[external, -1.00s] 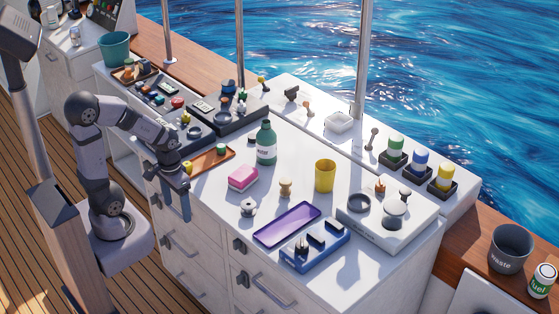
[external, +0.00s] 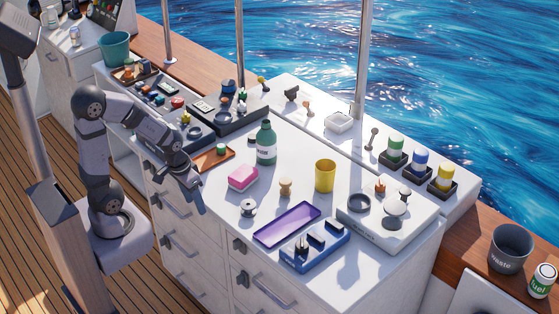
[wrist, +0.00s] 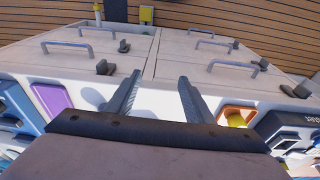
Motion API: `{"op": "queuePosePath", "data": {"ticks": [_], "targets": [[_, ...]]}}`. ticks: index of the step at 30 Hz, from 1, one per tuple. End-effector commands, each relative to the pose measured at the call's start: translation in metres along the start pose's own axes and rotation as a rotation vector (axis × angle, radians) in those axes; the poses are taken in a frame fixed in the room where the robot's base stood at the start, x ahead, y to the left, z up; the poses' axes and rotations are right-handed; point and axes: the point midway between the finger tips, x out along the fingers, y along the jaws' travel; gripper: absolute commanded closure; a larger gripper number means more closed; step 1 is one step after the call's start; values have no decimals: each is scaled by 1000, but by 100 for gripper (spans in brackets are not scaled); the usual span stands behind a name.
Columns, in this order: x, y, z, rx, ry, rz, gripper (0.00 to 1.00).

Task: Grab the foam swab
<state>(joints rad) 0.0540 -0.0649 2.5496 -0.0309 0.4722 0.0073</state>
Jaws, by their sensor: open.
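I cannot tell for certain which of the small items is the foam swab. Candidates on the white counter are a white knob-shaped piece with a dark part (external: 248,208), a tan peg-like piece (external: 285,187) and a dark-stemmed piece (external: 372,139) on the back ledge. My gripper (external: 196,197) hangs at the counter's front edge, left of the pink block, with its fingers pointing down. In the wrist view my gripper (wrist: 157,97) is open, with nothing between its fingers; the cabinet front lies beyond them.
A pink and white block (external: 243,178), green bottle (external: 266,143) and yellow cup (external: 325,175) stand on the counter. A purple tray (external: 287,226) and blue holder (external: 315,250) lie nearer the front. An orange tray (external: 225,157) sits behind my gripper. Free counter lies around the pink block.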

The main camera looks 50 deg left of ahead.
Motion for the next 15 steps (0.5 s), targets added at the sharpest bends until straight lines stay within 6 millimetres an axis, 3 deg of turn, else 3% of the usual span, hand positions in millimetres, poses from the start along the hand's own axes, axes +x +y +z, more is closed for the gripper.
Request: {"op": "queuePosePath", "data": {"ticks": [6, 11, 15], "targets": [[-1, 32, -79, 56, 284, 33, 52], [-7, 55, -127, 85, 485, 53, 52], [13, 74, -156, 106, 656, 68, 52]]}}
